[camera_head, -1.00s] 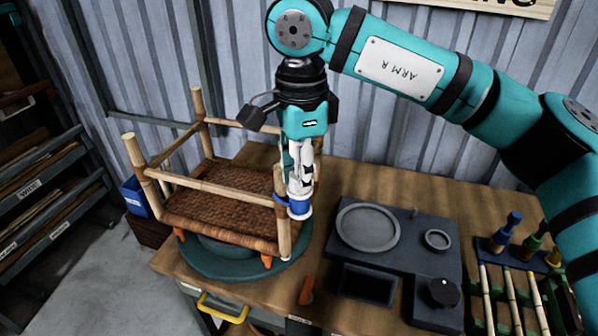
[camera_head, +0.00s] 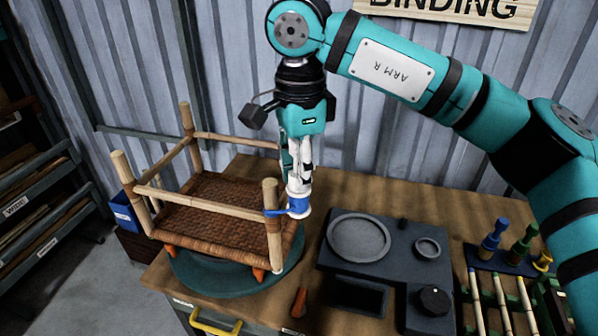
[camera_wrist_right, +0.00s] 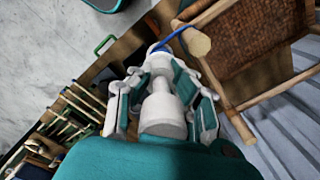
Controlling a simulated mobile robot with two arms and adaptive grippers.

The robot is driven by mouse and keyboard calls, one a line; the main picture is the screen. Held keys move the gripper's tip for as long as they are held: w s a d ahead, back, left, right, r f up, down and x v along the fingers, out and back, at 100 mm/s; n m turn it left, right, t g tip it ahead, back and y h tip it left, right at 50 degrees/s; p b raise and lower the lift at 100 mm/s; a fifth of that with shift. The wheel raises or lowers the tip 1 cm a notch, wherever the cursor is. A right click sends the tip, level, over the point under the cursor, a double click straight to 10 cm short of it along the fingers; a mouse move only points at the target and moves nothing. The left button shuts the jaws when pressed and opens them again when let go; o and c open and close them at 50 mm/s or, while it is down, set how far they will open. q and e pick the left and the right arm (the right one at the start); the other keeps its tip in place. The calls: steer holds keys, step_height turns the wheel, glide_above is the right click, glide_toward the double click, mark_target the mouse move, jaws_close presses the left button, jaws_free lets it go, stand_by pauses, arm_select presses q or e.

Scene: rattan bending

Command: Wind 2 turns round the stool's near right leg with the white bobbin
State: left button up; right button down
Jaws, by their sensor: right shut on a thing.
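The stool (camera_head: 215,200) has a woven seat, and its wooden legs point up. Its near right leg (camera_head: 271,240) has a blue strand (camera_head: 277,213) at it, below the top end; how far the strand goes round is unclear. The strand runs to the white bobbin (camera_head: 298,207), whose lower part looks blue. My right gripper (camera_head: 300,184) is shut on the bobbin, right of the leg and apart from it. In the right wrist view the bobbin (camera_wrist_right: 160,105) sits between the fingers, with the leg's end (camera_wrist_right: 196,42) just beyond. My left gripper is not in view.
The stool stands on a teal turntable (camera_head: 215,284) on the wooden bench. A dark station with a round dish (camera_head: 359,238) is to the right, and a rack of coloured bobbins (camera_head: 505,262) is farther right. An orange-brown tool (camera_head: 299,302) lies in front.

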step_height(320, 180, up, 10)
steer(key=p, duration=0.6)
steer(key=shift+f, duration=0.25)
steer(key=shift+a, duration=0.1)
stand_by(0.5)
